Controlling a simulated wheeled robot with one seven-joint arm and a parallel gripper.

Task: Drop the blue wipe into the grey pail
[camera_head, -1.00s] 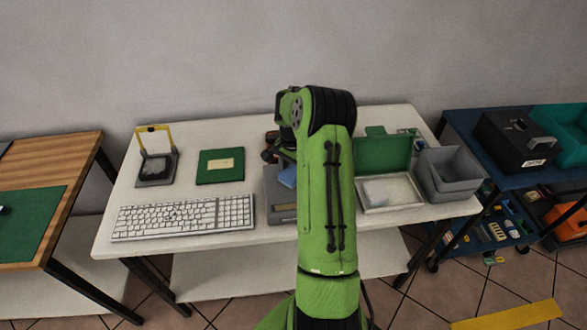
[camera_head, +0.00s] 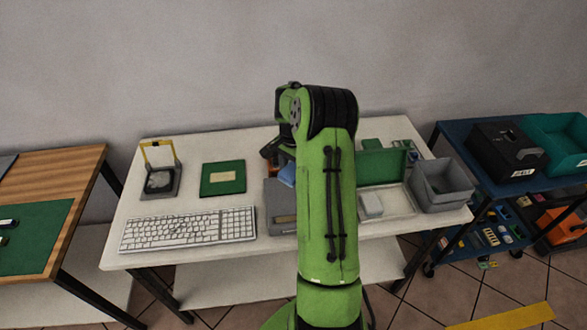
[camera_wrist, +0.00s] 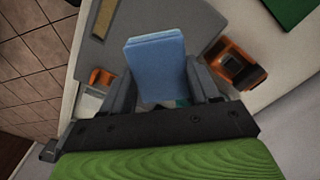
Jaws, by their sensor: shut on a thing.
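The blue wipe (camera_wrist: 156,66) is a light blue folded pad held between the two grey fingers of my gripper (camera_wrist: 160,88) in the wrist view. A small blue part of it also shows left of my arm in the head view (camera_head: 287,174). The gripper is shut on it, above the table. The grey pail (camera_head: 444,186) is an open square bin at the right end of the white table. It stands to the right of my gripper and wipe. My arm hides most of the gripper in the head view.
A green-lidded tray (camera_head: 398,204) stands left of the pail, its lid raised. A grey device (camera_head: 281,212) lies beside my arm. A blue cart with bins stands at right.

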